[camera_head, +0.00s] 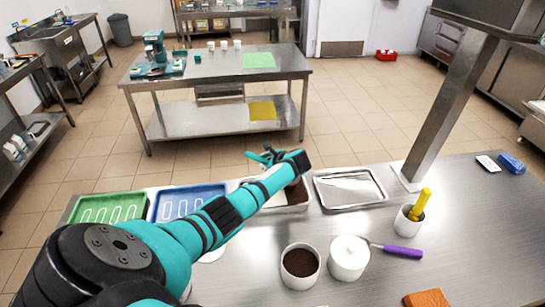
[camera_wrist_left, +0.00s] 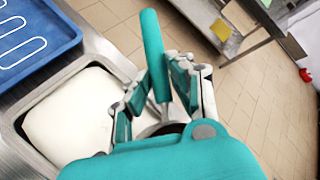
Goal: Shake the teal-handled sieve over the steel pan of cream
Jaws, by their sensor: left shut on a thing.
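My left gripper (camera_head: 266,156) reaches out over the far edge of the front counter, by the steel pan (camera_head: 302,198). In the left wrist view the gripper (camera_wrist_left: 162,88) is shut on the teal handle of the sieve (camera_wrist_left: 153,45). The handle's end sticks out past the fingers. A dark rounded part shows below the fingers, but most of the sieve's bowl is hidden by the gripper. The pale cream (camera_wrist_left: 68,115) fills the pan beside the gripper in the wrist view. My arm covers much of the pan in the head view. My right gripper is not in view.
A green tray (camera_head: 78,221) and a blue tray (camera_head: 157,217) lie left of the pan, an empty steel tray (camera_head: 379,203) right. Nearer stand a cup of brown powder (camera_head: 288,281), a white tub (camera_head: 347,274) and a purple-handled tool (camera_head: 404,252). A post (camera_head: 432,120) rises at right.

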